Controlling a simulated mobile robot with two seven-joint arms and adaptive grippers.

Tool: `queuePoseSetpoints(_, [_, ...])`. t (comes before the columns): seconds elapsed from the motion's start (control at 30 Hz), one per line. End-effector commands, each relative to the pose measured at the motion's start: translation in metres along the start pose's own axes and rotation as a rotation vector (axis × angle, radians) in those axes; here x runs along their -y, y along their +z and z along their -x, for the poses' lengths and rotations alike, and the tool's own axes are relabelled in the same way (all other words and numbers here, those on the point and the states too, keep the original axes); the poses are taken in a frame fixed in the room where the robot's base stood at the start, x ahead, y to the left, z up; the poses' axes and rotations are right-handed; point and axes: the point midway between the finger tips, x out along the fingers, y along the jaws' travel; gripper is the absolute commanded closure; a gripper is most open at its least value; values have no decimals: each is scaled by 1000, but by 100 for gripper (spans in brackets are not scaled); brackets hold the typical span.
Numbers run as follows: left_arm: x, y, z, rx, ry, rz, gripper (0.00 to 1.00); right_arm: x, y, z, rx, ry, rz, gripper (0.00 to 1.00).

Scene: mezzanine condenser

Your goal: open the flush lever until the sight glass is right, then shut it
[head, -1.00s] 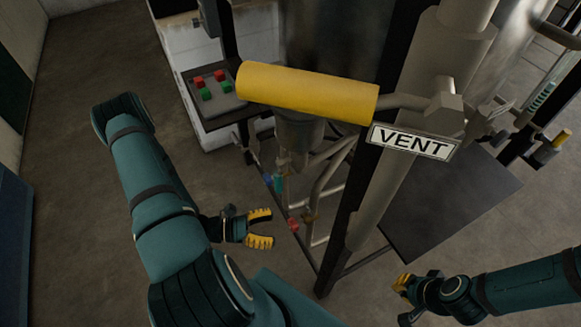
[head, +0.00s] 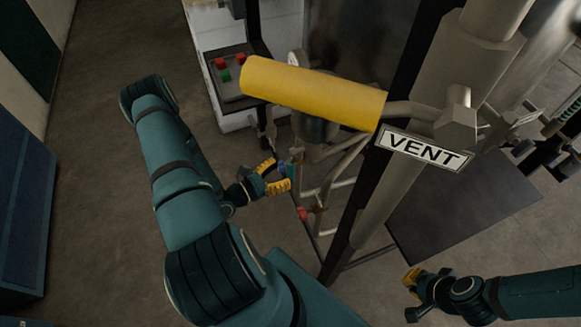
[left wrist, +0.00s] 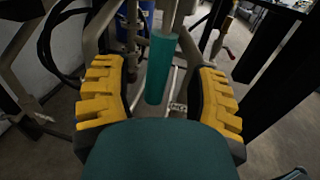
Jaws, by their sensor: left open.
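A teal handle (left wrist: 160,68) hangs between the open yellow fingers of my left gripper (left wrist: 158,100) in the left wrist view, with space visible on both sides. In the head view my left gripper (head: 276,176) is open beside the frame's low pipework. No label shows on the teal handle, so I cannot tell whether it is the flush lever. My right gripper (head: 411,292) is at the lower right, away from the pipework, and its opening is unclear. I cannot clearly identify the sight glass.
A large yellow handle (head: 312,93) with a VENT plate (head: 423,149) stands above my left gripper. A red handle (head: 302,213) is below it on the pipework. A button box (head: 232,80) is behind. A dark plate (head: 465,205) lies right of the post. Floor at left is clear.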

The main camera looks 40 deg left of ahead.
Motion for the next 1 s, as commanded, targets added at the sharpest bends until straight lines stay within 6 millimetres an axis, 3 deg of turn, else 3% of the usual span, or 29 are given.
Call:
queuePoseSetpoints(0.23, [0, 0, -31, 1, -1, 0, 42, 0, 1, -1, 2, 0, 1, 100])
queuePoseSetpoints(0.63, [0, 0, -37, 1, 0, 0, 42, 0, 1, -2, 2, 0, 1, 100])
queuePoseSetpoints(0.67, [0, 0, -37, 0, 0, 0, 47, 0, 1, -2, 2, 0, 1, 100])
queuePoseSetpoints(0.8, [0, 0, -37, 0, 0, 0, 96, -1, 1, -2, 2, 0, 1, 100])
queuePoseSetpoints(0.83, [0, 0, -37, 0, 0, 0, 100, -1, 1, -2, 2, 0, 1, 100])
queuePoseSetpoints(1.0, [0, 0, -37, 0, 0, 2, 100, 0, 1, -1, 2, 0, 1, 100])
